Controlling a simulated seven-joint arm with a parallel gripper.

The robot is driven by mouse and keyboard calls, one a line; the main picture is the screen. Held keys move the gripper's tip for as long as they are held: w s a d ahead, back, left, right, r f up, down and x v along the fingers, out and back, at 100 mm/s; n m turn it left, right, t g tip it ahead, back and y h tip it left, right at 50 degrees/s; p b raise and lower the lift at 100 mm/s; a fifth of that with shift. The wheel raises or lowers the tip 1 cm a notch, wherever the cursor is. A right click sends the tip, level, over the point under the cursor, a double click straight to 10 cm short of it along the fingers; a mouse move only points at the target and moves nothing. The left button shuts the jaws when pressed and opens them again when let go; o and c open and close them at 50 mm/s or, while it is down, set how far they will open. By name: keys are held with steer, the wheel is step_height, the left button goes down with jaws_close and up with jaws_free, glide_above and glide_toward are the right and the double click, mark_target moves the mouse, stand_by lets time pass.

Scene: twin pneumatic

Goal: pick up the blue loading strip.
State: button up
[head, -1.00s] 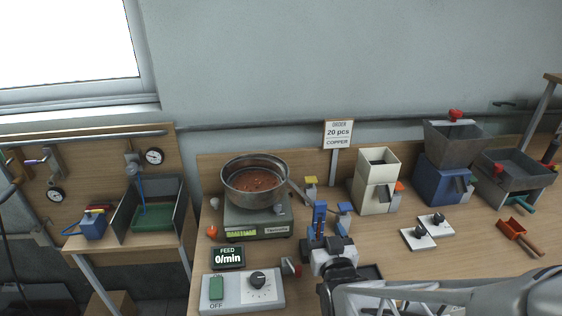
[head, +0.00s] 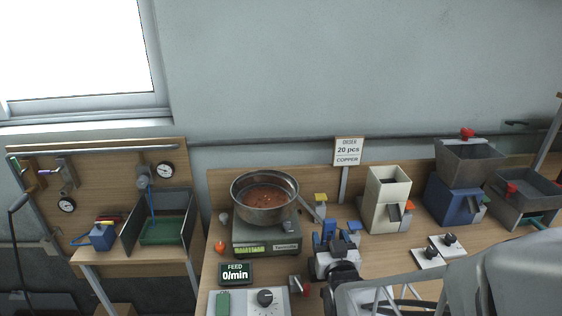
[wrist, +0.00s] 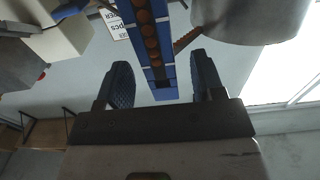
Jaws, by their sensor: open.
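The blue loading strip (head: 329,229) stands upright on the bench, right of the metal bowl in the head view. In the wrist view the blue strip (wrist: 157,75) carries a column of copper-coloured discs and runs down from the top edge. My gripper (head: 337,242) is right in front of the strip in the head view and partly hides its lower part. In the wrist view my gripper (wrist: 161,72) is open, with one dark ribbed finger on each side of the strip. Gaps show on both sides, and the fingers do not appear to touch it.
The bowl (head: 264,197) of copper pieces sits on a scale (head: 266,238) to the left. A cream hopper (head: 387,198) and a blue hopper (head: 451,201) stand right. A feed display (head: 236,273) is front left.

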steer(key=shift+w, duration=0.85)
jaws_close()
